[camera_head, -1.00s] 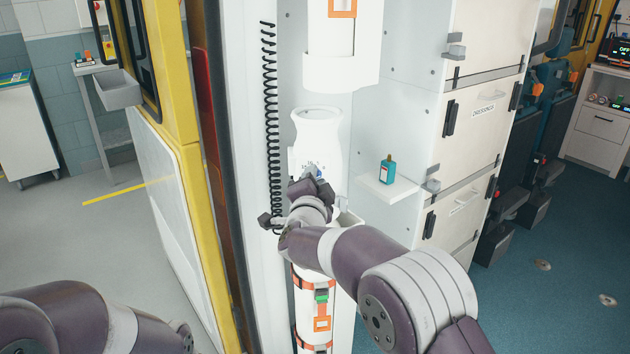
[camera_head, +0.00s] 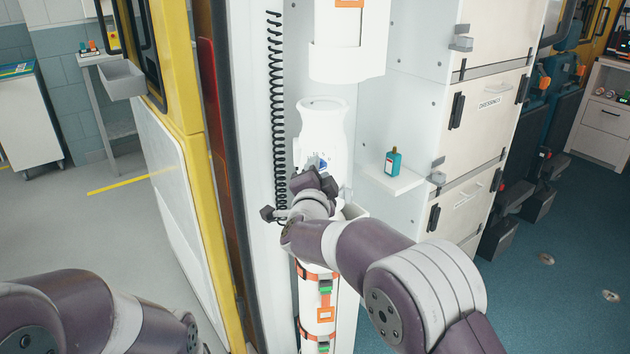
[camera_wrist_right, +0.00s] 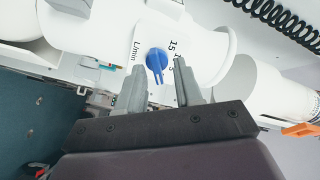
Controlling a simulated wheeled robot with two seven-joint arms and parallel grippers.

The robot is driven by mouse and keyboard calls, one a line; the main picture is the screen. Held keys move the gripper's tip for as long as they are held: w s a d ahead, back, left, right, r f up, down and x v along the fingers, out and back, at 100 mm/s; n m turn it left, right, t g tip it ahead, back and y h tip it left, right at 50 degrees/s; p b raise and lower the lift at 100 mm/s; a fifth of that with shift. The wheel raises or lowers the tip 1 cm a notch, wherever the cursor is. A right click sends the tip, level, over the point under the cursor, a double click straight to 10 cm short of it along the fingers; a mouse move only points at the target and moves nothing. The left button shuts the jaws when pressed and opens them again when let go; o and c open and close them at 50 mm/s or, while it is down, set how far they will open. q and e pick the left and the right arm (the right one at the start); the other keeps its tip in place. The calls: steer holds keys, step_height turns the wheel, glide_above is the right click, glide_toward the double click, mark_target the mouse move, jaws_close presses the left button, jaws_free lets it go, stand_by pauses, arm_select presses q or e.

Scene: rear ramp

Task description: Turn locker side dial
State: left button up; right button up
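The blue dial (camera_wrist_right: 157,62) is on a white cylindrical unit with printed "L/min" and number markings. In the head view the dial (camera_head: 322,164) is a small blue patch on the front of the white unit (camera_head: 322,124), partly hidden by my gripper. My right gripper (camera_head: 318,182) is in front of the unit, just below the dial. In the right wrist view my right gripper (camera_wrist_right: 160,70) is open, with one finger on each side of the dial. I cannot tell whether either finger touches it. My left arm (camera_head: 90,318) shows at lower left; its gripper is out of view.
A white shelf (camera_head: 400,182) with a small teal bottle (camera_head: 393,161) is right of the unit. A black coiled cord (camera_head: 277,120) hangs to its left. An orange-strapped white cylinder (camera_head: 318,300) stands below. White drawers (camera_head: 485,110) are farther right.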

steer(key=s+a, duration=0.1)
steer(key=s, duration=1)
steer(key=shift+s, duration=0.4)
steer(key=shift+a, duration=0.1)
